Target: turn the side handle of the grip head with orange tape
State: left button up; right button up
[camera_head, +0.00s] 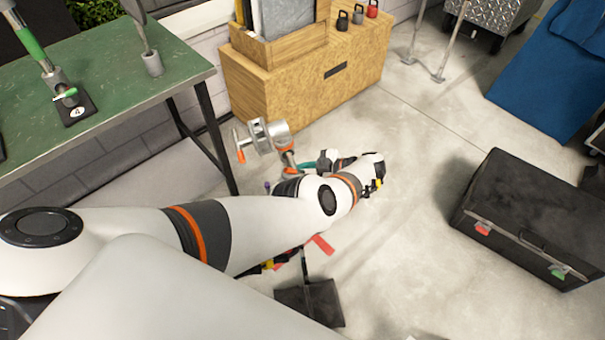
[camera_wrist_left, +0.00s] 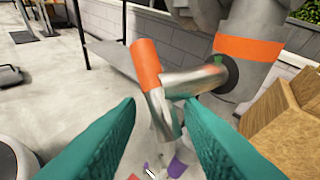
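The metal grip head (camera_head: 264,134) stands past my left forearm in the head view, with orange tape (camera_wrist_left: 250,49) around its post in the left wrist view. Its side handle (camera_wrist_left: 147,66) is a metal bar with an orange sleeve; the orange end also shows in the head view (camera_head: 240,145). My left gripper (camera_wrist_left: 160,104) has teal fingers set apart, one on each side of the handle's lower metal part. I see gaps beside the bar, and cannot tell how deep it sits between the fingers. In the head view the left gripper (camera_head: 309,165) is mostly hidden behind the arm. My right gripper is not in view.
A green table (camera_head: 110,70) with another grip head stands at the left. A wooden cabinet (camera_head: 300,85) stands just behind the grip head. A black case (camera_head: 540,215) lies at the right, and a dark bag (camera_head: 310,300) near the front.

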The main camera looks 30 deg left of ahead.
pick_arm(q)
notch_tip(320, 180, up, 7)
jog(key=p, duration=0.5)
